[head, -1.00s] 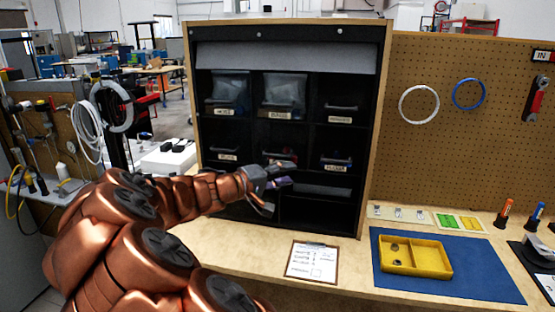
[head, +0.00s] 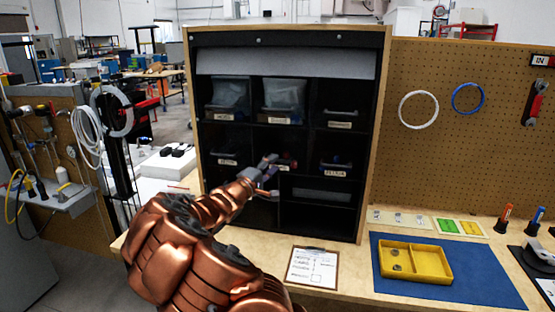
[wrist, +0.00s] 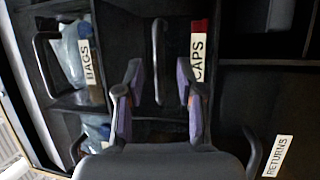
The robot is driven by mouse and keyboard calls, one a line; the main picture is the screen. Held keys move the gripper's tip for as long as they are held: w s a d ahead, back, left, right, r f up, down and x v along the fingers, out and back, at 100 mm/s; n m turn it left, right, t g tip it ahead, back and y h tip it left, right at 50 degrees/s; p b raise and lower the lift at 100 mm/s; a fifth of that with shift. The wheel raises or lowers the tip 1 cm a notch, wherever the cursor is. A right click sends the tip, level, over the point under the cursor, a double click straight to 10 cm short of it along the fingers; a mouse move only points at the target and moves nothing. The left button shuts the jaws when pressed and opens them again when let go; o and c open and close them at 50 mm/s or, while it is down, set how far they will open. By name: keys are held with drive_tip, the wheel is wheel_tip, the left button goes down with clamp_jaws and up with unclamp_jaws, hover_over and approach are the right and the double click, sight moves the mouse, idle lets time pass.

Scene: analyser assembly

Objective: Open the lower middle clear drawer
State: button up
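The lower middle clear drawer (head: 288,164) is in the black cabinet, largely hidden behind my gripper in the head view, with a little red showing. It looks shut. In the wrist view, the drawer with the CAPS label (wrist: 199,58) and its dark bar handle (wrist: 158,62) lie straight ahead. My gripper (head: 270,175) is in front of this drawer. In the wrist view my gripper (wrist: 158,78) is open, its two purple-padded fingers apart, with the handle between them in the picture. I cannot tell whether the fingers reach around the handle or stop short of it.
The BAGS drawer (wrist: 75,60) and the RETURNS label (wrist: 278,156) are close around the fingers. The lower right drawer (head: 336,165) is beside the gripper. A clipboard (head: 313,267) and a yellow tray (head: 433,262) lie on the bench.

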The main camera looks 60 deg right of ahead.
sight(277, 161)
drive_tip(key=shift+s+d+r+p, duration=0.1)
drive_tip(key=shift+d+r+p, duration=0.1)
drive_tip(key=shift+d, duration=0.6)
drive_tip(key=shift+d+r+p, duration=0.1)
drive_tip(key=shift+d+p, duration=0.05)
drive_tip(key=shift+d, duration=0.65)
clamp_jaws()
